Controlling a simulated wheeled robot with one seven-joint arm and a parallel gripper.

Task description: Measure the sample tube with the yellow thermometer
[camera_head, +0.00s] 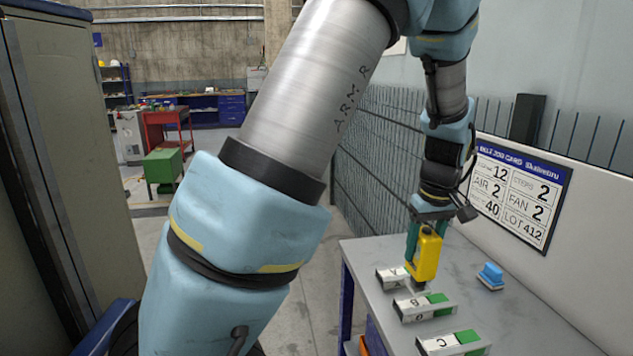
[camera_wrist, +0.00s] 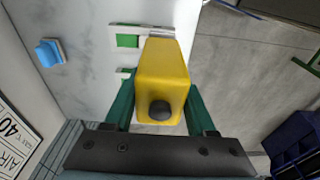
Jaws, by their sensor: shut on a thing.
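The yellow thermometer (camera_head: 426,255) is held upright between the green fingers of my gripper (camera_head: 420,244), over the table (camera_head: 376,311). In the wrist view the thermometer (camera_wrist: 163,82) fills the space between both fingers, with a dark round knob facing the camera. Its lower end is close to the middle and rear holders, and I cannot tell whether it touches anything. Three white and green holders with letters lie in a row: a rear one (camera_head: 388,278), a middle one (camera_head: 412,310) and a front one (camera_head: 437,345) marked C. I cannot make out a sample tube for certain.
A blue block-like thing (camera_head: 491,275) sits on the table right of the holders. A panel with a printed sign (camera_head: 516,190) stands behind the table. A wire mesh fence (camera_head: 375,160) runs along the back. The table's front right is bare.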

